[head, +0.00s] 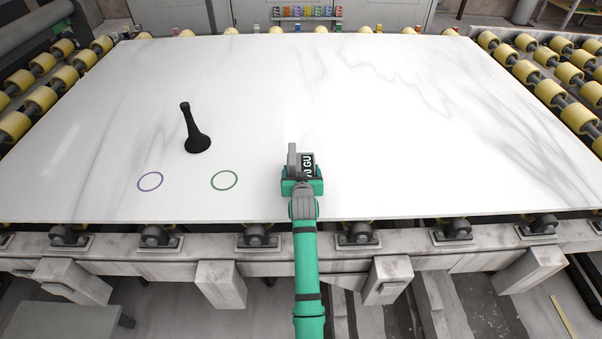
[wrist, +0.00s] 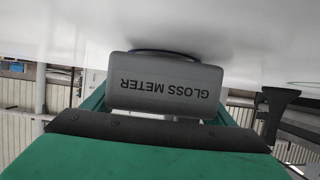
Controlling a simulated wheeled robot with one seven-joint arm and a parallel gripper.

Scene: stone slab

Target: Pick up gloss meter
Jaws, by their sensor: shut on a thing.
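The gloss meter (wrist: 165,90) is a grey rounded box with dark lettering, upside down in the wrist view. My green gripper (head: 302,180) is shut on it, with the green jaws on both its sides. In the head view the gloss meter shows as a small grey upright shape (head: 292,157) at the gripper's tip, near the slab's front middle. Beside it is a dark face with white letters, only partly readable. Its lower part is hidden by my gripper. I cannot tell whether it touches the slab.
The white veined stone slab (head: 400,110) is mostly bare. A black flared-base object (head: 192,135) stands on the left, with a purple ring (head: 150,181) and a green ring (head: 225,180) in front. Yellow rollers (head: 580,118) flank the slab. Several small coloured items line the back.

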